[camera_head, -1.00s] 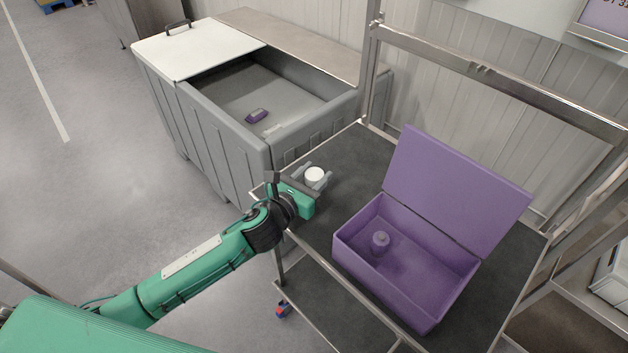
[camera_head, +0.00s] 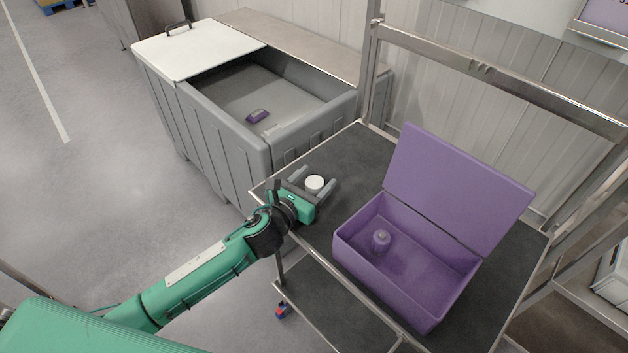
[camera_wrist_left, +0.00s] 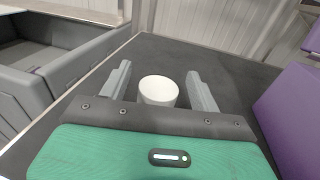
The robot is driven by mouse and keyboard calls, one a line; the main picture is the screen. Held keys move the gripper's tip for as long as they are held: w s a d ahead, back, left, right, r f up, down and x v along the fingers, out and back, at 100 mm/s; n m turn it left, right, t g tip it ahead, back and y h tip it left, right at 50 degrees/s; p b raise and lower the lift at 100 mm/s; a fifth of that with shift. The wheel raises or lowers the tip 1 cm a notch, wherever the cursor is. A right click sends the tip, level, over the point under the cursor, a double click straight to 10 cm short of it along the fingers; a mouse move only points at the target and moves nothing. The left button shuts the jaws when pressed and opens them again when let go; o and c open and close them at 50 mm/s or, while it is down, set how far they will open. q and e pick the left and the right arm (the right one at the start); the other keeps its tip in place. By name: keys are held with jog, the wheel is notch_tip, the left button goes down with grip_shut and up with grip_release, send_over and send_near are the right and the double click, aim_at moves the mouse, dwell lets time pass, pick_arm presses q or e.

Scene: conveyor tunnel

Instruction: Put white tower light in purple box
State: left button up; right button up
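The white tower light (camera_head: 315,184) is a short white cylinder on the dark cart shelf. It also shows in the left wrist view (camera_wrist_left: 158,91). My left gripper (camera_head: 317,183) is open, with one finger on each side of the white tower light and a gap at both sides. The purple box (camera_head: 377,279) stands on the shelf to the right with its lid raised. Part of the purple box also shows at the right of the left wrist view (camera_wrist_left: 292,122). My right gripper is not in view.
A grey bin (camera_head: 222,141) stands behind the cart on the left, half covered by a white lid (camera_head: 195,48). A small purple object (camera_head: 257,116) lies in it. A metal frame rail (camera_head: 500,75) crosses above the back of the cart shelf (camera_head: 352,150).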

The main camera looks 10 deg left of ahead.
pick_arm(q)
jog(key=shift+s+f, duration=0.2)
jog(key=shift+f, duration=0.55)
jog(key=shift+w+r+p, duration=0.1)
jog(key=shift+r+p, duration=0.25)
jog(key=shift+r, duration=0.2)
jog(key=v, duration=0.3)
jog(key=b+v, duration=0.1)
jog(key=v, duration=0.3)
jog(key=b+v, duration=0.1)
jog(key=v, duration=0.2)
jog(key=shift+a+r, duration=0.15)
jog(key=shift+r, duration=0.2)
jog(key=shift+s+a+r, duration=0.15)
jog(key=shift+s, duration=0.25)
jog(key=shift+s+a+r, duration=0.1)
jog(key=shift+s+a, duration=0.05)
jog(key=shift+s, duration=0.25)
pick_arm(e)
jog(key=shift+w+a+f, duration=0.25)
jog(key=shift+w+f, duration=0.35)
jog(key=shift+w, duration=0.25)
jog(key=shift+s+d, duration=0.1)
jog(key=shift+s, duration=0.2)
